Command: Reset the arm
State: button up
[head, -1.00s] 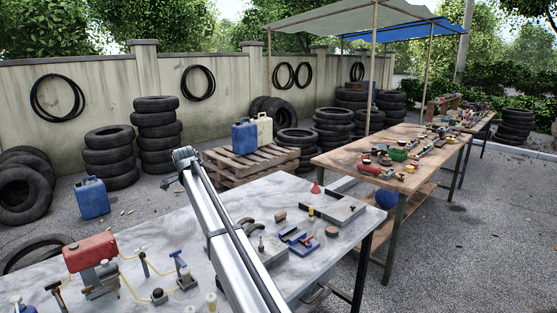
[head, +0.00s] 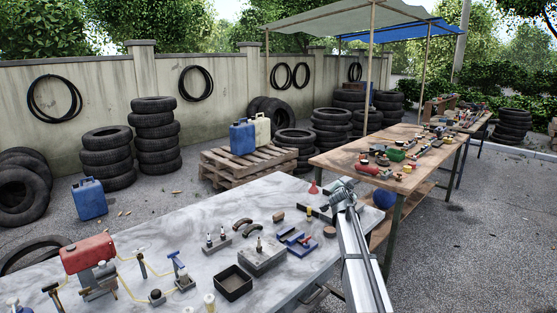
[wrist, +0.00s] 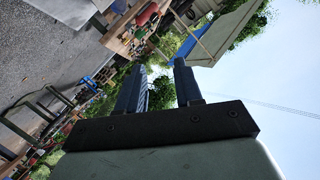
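My arm (head: 357,240) rises at the lower right of the head view, in front of the marble-topped table's right end. In the wrist view my gripper (wrist: 160,66) shows two dark fingers standing apart with nothing between them. The wrist view is tilted, and beyond the fingers are trees, sky and a canopy. I cannot make out the fingers in the head view. No part of my gripper is seen touching anything.
The marble-topped table (head: 205,215) holds a red tank (head: 88,252), a black open tray (head: 233,283), a grey block (head: 262,256) and blue pieces (head: 297,241). A wooden table (head: 335,160) with tools stands behind my arm. Open pavement (head: 480,240) lies to the right.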

jog(key=s+d+f+n, duration=0.2)
jog(key=s+d+f, duration=0.65)
jog(key=d, duration=0.25)
jog(key=s+a+f+n+g, duration=0.1)
jog(key=s+a+f+g, duration=0.15)
jog(key=s+f, duration=0.7)
jog(key=s+a+f+n+g, duration=0.1)
jog(key=s+a+f+g, duration=0.2)
jog(key=f, duration=1.1)
jog(key=s+a+f+n+g, duration=0.1)
jog(key=s+f+g, duration=0.2)
jog(key=s+f, duration=0.65)
jog(key=s+a+f+n+g+y, duration=0.1)
jog(key=s+a+f+g, duration=0.25)
jog(key=s+f, duration=0.6)
jog(key=s+a+f+n+g+y, duration=0.15)
jog(key=s+a+f+g, duration=0.35)
jog(key=s, duration=0.7)
jog(key=s+a+f+n+g+y, duration=0.1)
jog(key=s+a+f+g, duration=0.1)
jog(key=s, duration=1)
jog(key=s+a+f+n+g+y, duration=0.1)
jog(key=s+a+f+n+g, duration=0.1)
jog(key=s, duration=1.1)
jog(key=shift+s+a, duration=0.3)
jog(key=shift+a, duration=0.3)
